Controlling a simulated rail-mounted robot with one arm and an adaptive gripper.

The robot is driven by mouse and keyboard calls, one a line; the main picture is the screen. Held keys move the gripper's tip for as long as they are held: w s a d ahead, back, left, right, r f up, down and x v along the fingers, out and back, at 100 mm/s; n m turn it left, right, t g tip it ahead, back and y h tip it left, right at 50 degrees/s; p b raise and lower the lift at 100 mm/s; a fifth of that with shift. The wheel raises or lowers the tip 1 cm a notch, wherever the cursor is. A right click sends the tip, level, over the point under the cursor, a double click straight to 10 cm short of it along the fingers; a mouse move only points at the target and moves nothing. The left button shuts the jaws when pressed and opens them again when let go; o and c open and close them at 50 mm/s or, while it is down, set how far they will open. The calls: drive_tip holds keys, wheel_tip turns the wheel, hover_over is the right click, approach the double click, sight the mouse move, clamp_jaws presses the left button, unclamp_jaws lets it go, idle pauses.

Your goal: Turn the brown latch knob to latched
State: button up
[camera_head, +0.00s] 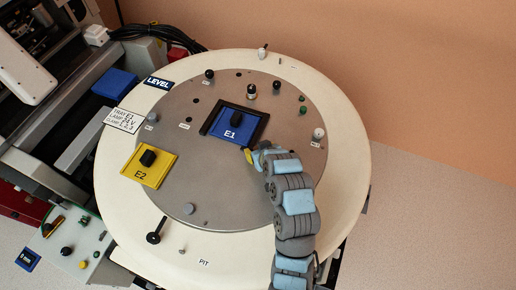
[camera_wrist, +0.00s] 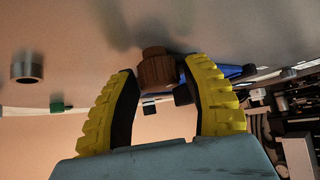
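The brown latch knob (camera_wrist: 157,70) shows in the wrist view, projecting from the grey plate between the tips of my gripper (camera_wrist: 160,68). My gripper's two yellow fingers are spread apart. There is a gap between the knob and the left finger; the right finger is very close to it, and I cannot tell whether they touch. In the head view my gripper (camera_head: 252,154) reaches over the round plate (camera_head: 225,185), just below the blue E1 block (camera_head: 230,128). The brown knob is not discernible there, probably hidden by my gripper.
The yellow E2 block (camera_head: 148,167) sits left on the plate. Several black knobs, green buttons and a white knob (camera_head: 319,133) stand around the plate. A black lever (camera_head: 154,237) is at the lower left. The plate's lower middle is mostly clear.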

drive_tip(key=shift+o, duration=0.8)
drive_tip(key=shift+r, duration=0.15)
drive_tip(key=v, duration=1.1)
drive_tip(key=shift+s+r, duration=0.25)
drive_tip(key=shift+s, duration=0.1)
drive_tip(key=shift+d, duration=0.1)
